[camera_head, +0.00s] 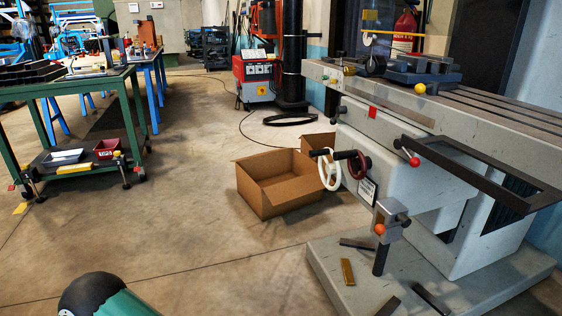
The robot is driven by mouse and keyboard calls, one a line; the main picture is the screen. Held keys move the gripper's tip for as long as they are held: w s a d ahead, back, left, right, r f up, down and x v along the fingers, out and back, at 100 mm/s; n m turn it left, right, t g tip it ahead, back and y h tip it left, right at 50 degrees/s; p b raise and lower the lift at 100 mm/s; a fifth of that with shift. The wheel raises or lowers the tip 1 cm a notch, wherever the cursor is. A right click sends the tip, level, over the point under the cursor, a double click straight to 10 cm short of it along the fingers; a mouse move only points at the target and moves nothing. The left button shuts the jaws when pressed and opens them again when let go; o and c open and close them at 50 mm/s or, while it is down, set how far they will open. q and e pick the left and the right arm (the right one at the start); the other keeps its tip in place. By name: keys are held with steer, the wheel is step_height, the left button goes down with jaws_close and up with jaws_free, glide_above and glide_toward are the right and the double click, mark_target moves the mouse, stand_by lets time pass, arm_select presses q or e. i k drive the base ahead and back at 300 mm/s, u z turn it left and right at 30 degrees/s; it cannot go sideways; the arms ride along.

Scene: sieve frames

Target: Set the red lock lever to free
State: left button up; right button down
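Several red or orange-red knobs show, and I cannot tell for sure which one is the red lock lever. A red ball-ended lever (414,161) sticks out from the front of the grey machine (360,138) on the right. An orange-red ball (380,229) sits on the grey block (390,216) on a dark post at the machine's base. Small red tabs also show by the feet of the green cart (70,82), one at its left foot (11,187). Neither of my grippers is in view.
An open cardboard box (278,190) stands on the floor left of the machine, near its white handwheel (329,170). Loose bars, one brass (347,271), lie on the machine's base. A red welder-like unit (255,76) stands behind. The middle floor is clear.

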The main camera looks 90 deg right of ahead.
mark_target(414, 163)
steer(key=u, duration=0.05)
steer(key=i, duration=0.95)
steer(key=z, duration=3.1)
steer(key=i, duration=0.5)
steer(key=u, duration=0.2)
steer(key=k, duration=0.5)
steer(key=z, duration=0.2)
steer(key=i, duration=0.45)
